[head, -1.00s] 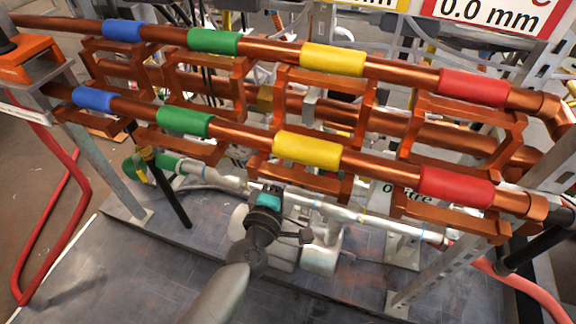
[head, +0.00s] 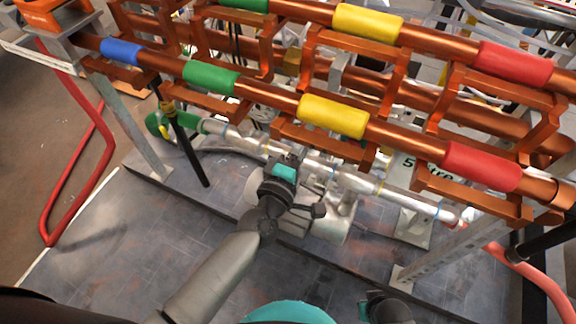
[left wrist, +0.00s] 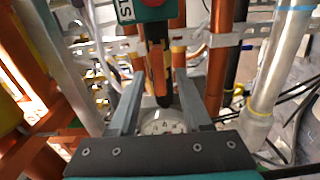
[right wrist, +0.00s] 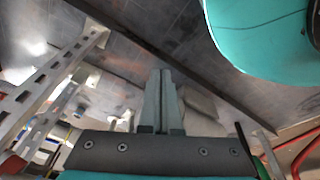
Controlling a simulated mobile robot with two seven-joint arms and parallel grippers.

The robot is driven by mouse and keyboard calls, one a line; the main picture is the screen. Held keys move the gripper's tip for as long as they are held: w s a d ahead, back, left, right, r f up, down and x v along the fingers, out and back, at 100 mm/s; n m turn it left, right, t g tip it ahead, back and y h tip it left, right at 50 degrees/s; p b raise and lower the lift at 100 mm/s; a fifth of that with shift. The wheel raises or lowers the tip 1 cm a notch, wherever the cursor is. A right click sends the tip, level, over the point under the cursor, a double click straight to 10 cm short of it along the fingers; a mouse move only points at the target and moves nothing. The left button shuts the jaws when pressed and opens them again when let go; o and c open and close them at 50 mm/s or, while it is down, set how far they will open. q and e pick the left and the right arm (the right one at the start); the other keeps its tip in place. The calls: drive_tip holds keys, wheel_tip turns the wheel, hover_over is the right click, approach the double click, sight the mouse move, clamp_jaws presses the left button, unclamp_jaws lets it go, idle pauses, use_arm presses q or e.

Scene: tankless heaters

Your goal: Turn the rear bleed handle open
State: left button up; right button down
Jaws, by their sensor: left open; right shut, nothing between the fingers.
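I cannot single out the rear bleed handle with certainty. In the left wrist view a dark upright bar (left wrist: 157,70) with a brownish face hangs below a teal and red piece (left wrist: 152,10) lettered "ST". My left gripper (left wrist: 159,88) is open, its fingers apart on either side of that bar in the picture; no contact can be made out. In the head view the left wrist (head: 280,190) is low, in front of the silvery pipe, and hides its fingertips. My right gripper (right wrist: 160,85) is shut and empty, over the grey floor panel.
Copper pipes with blue, green, yellow (head: 333,116) and red (head: 482,167) bands cross above the left arm, with orange brackets between. A silvery lower pipe (head: 350,182) runs behind the wrist. A grey metal post (head: 440,250) stands at right. The tiled panel (head: 130,240) at left is clear.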

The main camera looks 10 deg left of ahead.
use_arm(q)
drive_tip(key=p+v, duration=0.1)
drive_tip(key=v, duration=1.2)
drive_tip(key=shift+s, duration=0.25)
use_arm(e)
drive_tip(key=shift+s+d+f, duration=0.35)
drive_tip(key=shift+s+f, duration=0.2)
drive_tip(key=shift+s, duration=0.1)
drive_tip(key=shift+s+d+f, duration=0.3)
drive_tip(key=shift+s+f, duration=0.25)
drive_tip(key=shift+s, duration=0.05)
